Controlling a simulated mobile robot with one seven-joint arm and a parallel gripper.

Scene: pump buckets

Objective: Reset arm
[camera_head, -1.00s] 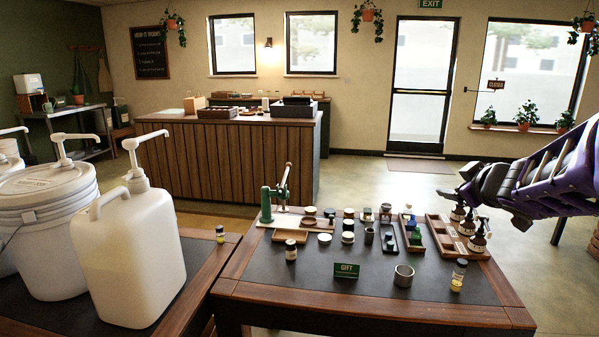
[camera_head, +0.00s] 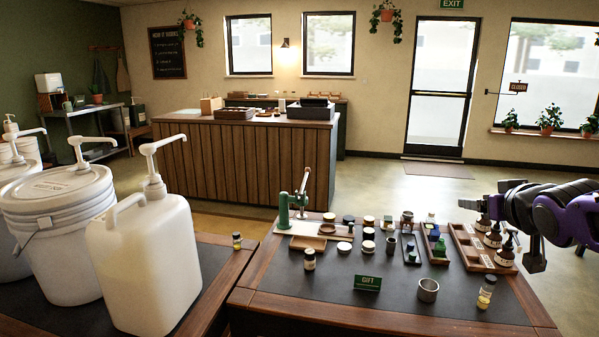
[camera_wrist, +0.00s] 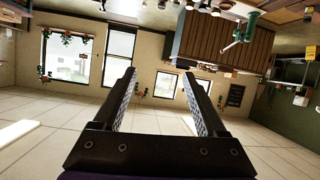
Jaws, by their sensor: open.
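My gripper (camera_head: 482,204) is in the air at the right, over the right end of the display table, near the wooden tray with pump bottles. Its fingers point left in the head view. In the wrist view my gripper (camera_wrist: 158,100) shows two fingers apart with nothing between them. The wrist picture is upside down, with the windows and the counter seen beyond the fingers.
The display table (camera_head: 330,285) holds jars, a green press (camera_head: 284,210), a green gift sign (camera_head: 367,283) and a bottle tray (camera_head: 463,240). A white jug (camera_head: 150,265) and buckets (camera_head: 60,235) stand left. Open floor (camera_head: 400,190) lies behind.

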